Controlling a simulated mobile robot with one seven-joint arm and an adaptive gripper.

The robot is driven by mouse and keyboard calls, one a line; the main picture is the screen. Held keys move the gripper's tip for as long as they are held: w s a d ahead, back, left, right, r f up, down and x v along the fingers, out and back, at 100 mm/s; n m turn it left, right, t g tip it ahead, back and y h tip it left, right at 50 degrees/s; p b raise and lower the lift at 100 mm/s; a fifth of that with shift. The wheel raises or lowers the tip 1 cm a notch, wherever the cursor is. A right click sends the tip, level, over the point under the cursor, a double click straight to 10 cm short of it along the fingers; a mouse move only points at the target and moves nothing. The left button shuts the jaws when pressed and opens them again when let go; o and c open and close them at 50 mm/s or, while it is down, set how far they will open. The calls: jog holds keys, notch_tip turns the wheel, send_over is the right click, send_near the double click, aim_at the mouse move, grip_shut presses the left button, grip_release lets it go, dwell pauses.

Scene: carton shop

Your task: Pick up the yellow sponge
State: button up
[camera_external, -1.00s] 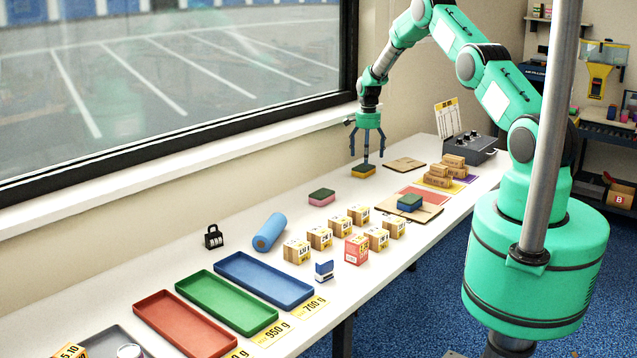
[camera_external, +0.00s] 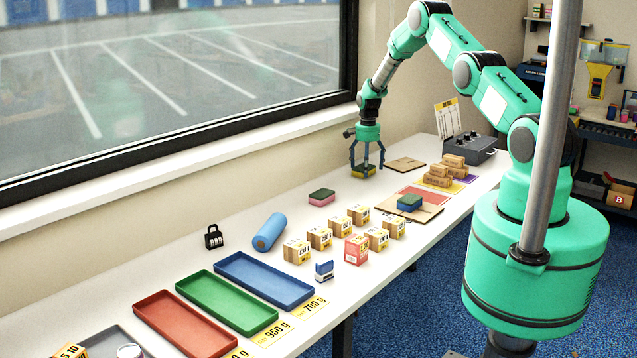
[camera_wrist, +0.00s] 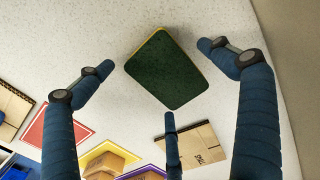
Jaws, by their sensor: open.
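The yellow sponge (camera_external: 362,172) lies on the table below my gripper (camera_external: 366,160), partly hidden by the fingers. In the wrist view its dark green scouring top (camera_wrist: 165,70) faces me, with a thin yellow edge showing. My gripper (camera_wrist: 158,80) has three blue fingers, spread open around the sponge: one at the left, one at the right and one at the bottom of the wrist picture. Gaps show between the sponge and the left and right fingertips. The bottom fingertip is close to the sponge's lower edge; I cannot tell whether it touches.
A flat brown carton (camera_external: 405,164) lies just right of my gripper. A pink and green sponge (camera_external: 321,197) is nearer the camera, and a blue and green sponge (camera_external: 410,202) lies on another flat carton. Several small boxes (camera_external: 319,238) stand mid-table. The window wall rises behind.

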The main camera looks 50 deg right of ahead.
jog(key=c, duration=0.8)
jog(key=shift+c, duration=0.2)
jog(key=shift+r, duration=1.55)
jog(key=shift+s+a+r, duration=0.1)
jog(key=shift+s+r, duration=0.1)
jog(key=shift+r, duration=0.05)
jog(key=s+a, duration=0.2)
jog(key=s, duration=0.2)
jog(key=s+a+r, duration=0.1)
jog(key=s+a, duration=0.1)
jog(key=s, duration=0.3)
jog(key=s+a, duration=0.3)
jog(key=s, duration=0.1)
jog(key=shift+s+a+r, duration=0.1)
jog(key=shift+s+r, duration=0.1)
jog(key=shift+s, duration=0.15)
